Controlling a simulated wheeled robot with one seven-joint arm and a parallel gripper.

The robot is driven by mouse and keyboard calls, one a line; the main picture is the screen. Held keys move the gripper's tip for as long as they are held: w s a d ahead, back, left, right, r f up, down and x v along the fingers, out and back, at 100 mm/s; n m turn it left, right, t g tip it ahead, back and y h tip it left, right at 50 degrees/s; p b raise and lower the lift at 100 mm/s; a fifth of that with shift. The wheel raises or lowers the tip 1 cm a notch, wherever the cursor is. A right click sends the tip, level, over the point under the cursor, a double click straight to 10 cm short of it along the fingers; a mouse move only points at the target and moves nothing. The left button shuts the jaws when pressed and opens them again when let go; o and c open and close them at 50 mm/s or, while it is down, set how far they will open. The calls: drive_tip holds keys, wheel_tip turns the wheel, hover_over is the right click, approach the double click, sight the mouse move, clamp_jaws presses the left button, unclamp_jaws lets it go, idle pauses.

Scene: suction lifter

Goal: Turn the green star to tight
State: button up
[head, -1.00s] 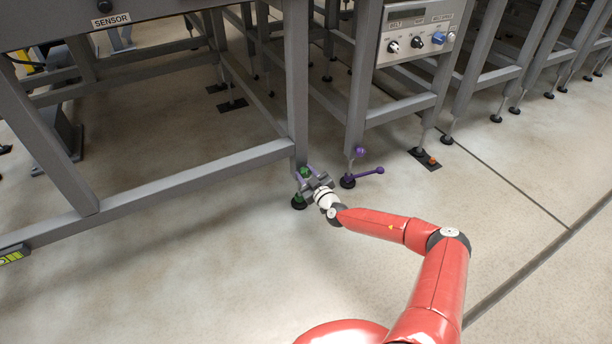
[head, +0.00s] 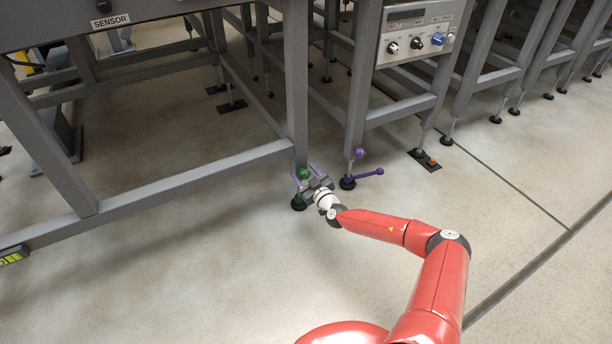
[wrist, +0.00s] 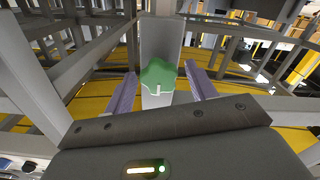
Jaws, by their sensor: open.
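The green star (head: 304,173) is a knob low on the table leg, just above its foot. In the wrist view the green star (wrist: 158,76) sits between my two purple fingers, in front of the grey leg (wrist: 161,42), with a pale mark on its face. My gripper (head: 309,177) is at the star in the head view. In the wrist view my gripper (wrist: 160,90) is open, with a gap on each side of the star. Whether a finger touches it I cannot tell.
A purple lever (head: 367,174) and purple knob (head: 359,153) are on the neighbouring leg, close to the right of my gripper. A control panel (head: 418,38) with several dials is above. Open floor (head: 190,265) lies in front.

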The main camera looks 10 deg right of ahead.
drive_tip(key=p+v, duration=0.1)
drive_tip(key=v, duration=0.6)
drive_tip(key=shift+s, duration=0.35)
drive_tip(key=shift+r, duration=0.1)
